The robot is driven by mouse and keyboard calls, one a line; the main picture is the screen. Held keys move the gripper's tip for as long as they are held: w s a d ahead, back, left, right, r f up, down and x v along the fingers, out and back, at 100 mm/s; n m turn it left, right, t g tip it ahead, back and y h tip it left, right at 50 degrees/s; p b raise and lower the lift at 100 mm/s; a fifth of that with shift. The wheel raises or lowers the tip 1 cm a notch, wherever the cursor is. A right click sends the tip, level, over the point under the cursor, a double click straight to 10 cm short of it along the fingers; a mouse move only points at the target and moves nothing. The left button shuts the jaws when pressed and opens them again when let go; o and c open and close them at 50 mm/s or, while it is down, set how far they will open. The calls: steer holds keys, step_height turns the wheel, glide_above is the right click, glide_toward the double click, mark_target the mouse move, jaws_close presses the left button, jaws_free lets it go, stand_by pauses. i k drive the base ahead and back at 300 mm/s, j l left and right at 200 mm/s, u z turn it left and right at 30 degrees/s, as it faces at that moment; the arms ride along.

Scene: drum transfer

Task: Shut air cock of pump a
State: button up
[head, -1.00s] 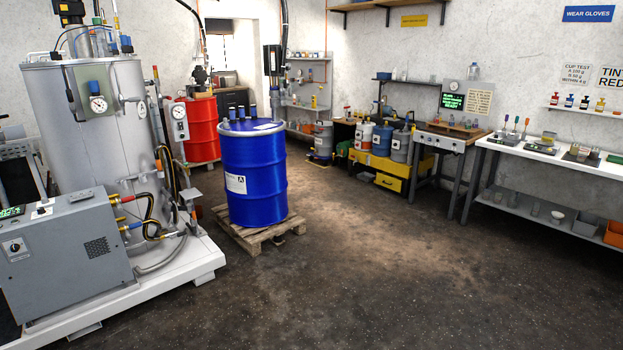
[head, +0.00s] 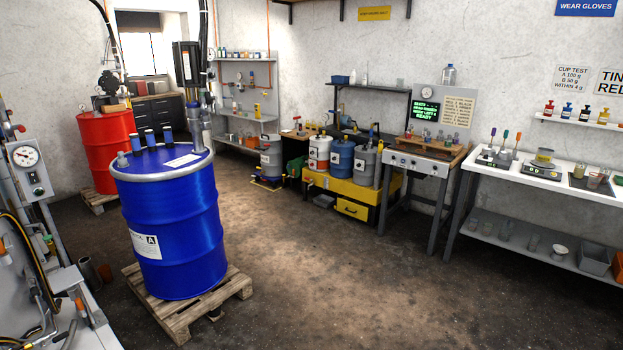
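A blue drum (head: 185,225) with a white label marked A stands upright on a wooden pallet (head: 180,318) at the left. A dark upright pump (head: 187,70) with a grey lower tube rises from the right rear of its lid. A hose runs up beside the pump. I cannot make out an air cock on it at this size. A grey panel (head: 32,182) with a round gauge and a small red knob (head: 20,128) stands at the left edge; I cannot tell whether that knob belongs to this pump. My gripper is not in view.
A red drum (head: 105,150) on a pallet stands behind the blue one. White machinery fills the lower left. A yellow stand (head: 335,195) with several pails, a grey workbench (head: 420,165) and a white table (head: 540,180) line the back and right. The middle floor is open.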

mark_target(216, 105)
steer(key=i+l, duration=0.1)
steer(key=i, duration=0.6)
steer(key=i+l, duration=0.1)
steer(key=i, duration=0.55)
steer(key=i+l, duration=0.1)
steer(key=i, duration=0.6)
steer(key=i+j+u, duration=0.2)
steer(key=i, duration=0.6)
steer(key=i+l+u, duration=0.15)
steer(key=i, duration=0.65)
steer(key=i+l+u, duration=0.2)
steer(key=i, duration=0.6)
steer(key=i+j+u, duration=0.1)
steer(key=i+u, duration=0.2)
steer(key=i, duration=0.75)
steer(key=i+l+u, duration=0.15)
steer(key=i+u, duration=0.2)
steer(key=i, duration=0.65)
steer(key=i+u, duration=0.85)
steer(key=u, duration=0.15)
steer(key=i+l+u, duration=0.3)
steer(key=u, duration=0.2)
steer(key=i, duration=0.1)
